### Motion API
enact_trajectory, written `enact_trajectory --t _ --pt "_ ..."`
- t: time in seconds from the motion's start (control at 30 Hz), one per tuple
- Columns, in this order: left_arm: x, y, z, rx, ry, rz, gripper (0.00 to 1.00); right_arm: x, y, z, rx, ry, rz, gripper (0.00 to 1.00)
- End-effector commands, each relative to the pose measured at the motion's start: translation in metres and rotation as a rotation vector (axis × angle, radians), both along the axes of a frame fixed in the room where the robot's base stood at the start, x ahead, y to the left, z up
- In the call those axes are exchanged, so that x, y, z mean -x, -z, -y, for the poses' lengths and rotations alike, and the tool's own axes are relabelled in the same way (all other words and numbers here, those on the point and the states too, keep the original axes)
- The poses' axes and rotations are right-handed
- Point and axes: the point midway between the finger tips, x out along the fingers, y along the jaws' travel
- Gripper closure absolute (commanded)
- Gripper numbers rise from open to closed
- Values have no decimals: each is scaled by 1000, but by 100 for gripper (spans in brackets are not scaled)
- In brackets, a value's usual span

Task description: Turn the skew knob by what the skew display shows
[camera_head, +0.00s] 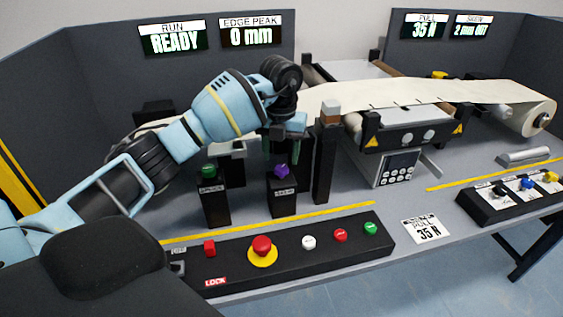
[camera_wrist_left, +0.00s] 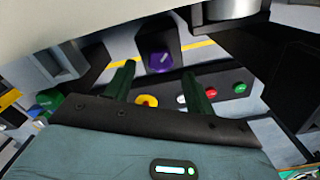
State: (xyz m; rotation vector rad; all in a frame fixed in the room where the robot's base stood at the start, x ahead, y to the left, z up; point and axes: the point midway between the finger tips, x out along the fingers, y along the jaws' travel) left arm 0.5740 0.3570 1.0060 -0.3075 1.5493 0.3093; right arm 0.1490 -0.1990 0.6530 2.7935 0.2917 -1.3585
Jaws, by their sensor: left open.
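The skew display (camera_head: 471,28) hangs at the back right in the head view; its small text appears to read 2 mm OUT. A purple knob (camera_head: 281,171) sits on top of a black post, whose small label is hard to read. My left gripper (camera_head: 282,150) is open and empty, just above the purple knob, fingers pointing down. In the left wrist view the purple knob (camera_wrist_left: 160,60), with a pale pointer mark, shows between and beyond the tips of the left gripper (camera_wrist_left: 158,72). Contact with the knob is not visible. My right gripper is not in view.
A green knob (camera_head: 208,171) on a similar post stands to the left. A taller dark post (camera_head: 325,165) stands close on the right. A button panel (camera_head: 325,256) lies in front. Other displays read READY (camera_head: 174,39), 0 mm (camera_head: 250,33) and 35 N (camera_head: 424,28).

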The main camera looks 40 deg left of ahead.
Motion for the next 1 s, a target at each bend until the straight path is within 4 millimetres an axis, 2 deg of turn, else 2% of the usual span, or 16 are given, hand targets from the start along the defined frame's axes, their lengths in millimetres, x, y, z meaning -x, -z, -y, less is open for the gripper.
enact_trajectory --t 0.1,0.23,0.6,0.93,1.0 --pt "1 17 0 1 0 -2 46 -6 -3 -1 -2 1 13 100" --pt "0 28 0 1 0 0 46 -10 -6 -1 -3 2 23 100" --pt "0 34 0 1 0 1 46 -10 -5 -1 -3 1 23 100" --pt "0 34 0 1 0 1 88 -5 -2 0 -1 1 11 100" --pt "0 34 0 1 1 1 90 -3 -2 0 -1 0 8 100"
